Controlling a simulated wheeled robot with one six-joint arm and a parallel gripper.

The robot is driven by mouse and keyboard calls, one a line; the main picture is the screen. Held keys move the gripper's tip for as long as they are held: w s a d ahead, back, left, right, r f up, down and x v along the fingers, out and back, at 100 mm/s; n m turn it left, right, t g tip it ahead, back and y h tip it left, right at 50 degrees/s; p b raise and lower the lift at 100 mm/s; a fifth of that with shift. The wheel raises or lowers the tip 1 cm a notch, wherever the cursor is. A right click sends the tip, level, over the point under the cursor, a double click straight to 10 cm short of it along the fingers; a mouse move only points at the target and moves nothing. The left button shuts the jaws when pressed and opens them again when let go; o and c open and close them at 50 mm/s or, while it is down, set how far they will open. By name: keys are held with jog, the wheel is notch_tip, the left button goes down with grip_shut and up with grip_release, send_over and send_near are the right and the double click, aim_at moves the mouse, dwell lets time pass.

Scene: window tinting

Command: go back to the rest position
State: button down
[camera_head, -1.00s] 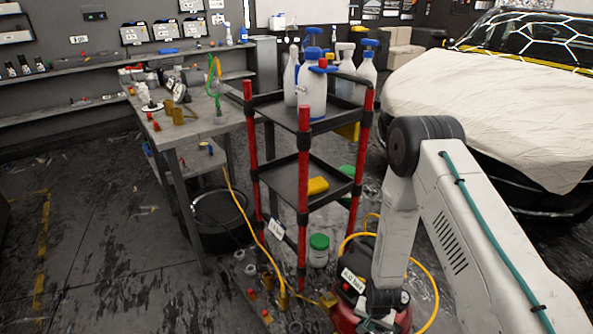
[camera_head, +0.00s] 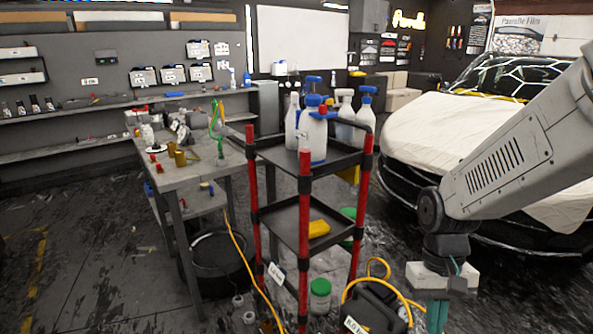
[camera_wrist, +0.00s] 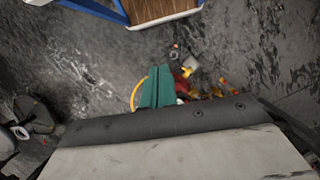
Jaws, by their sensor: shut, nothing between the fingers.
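My gripper (camera_head: 437,314) hangs pointing down at the lower right of the head view, to the right of the red-posted cart. Its teal fingers run off the bottom edge there. In the wrist view the teal fingers (camera_wrist: 158,88) lie side by side, shut, with nothing held. Dark floor and small scattered items show beyond them. My arm reaches in from the right edge, in front of the covered car.
The cart (camera_head: 304,215) carries spray bottles (camera_head: 313,133) on top and a yellow block (camera_head: 319,228) below. A black machine (camera_head: 374,306) with a yellow hose stands left of my gripper. A workbench (camera_head: 190,173) stands left. The car (camera_head: 440,140) is behind my arm.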

jog(key=s+d+r+t, duration=0.1)
jog(key=s+r+t, duration=0.3)
jog(key=s+r, duration=0.7)
jog(key=shift+s+d+r+t, duration=0.15)
jog(key=shift+d+r+t, duration=0.15)
jog(key=shift+r, duration=1.7)
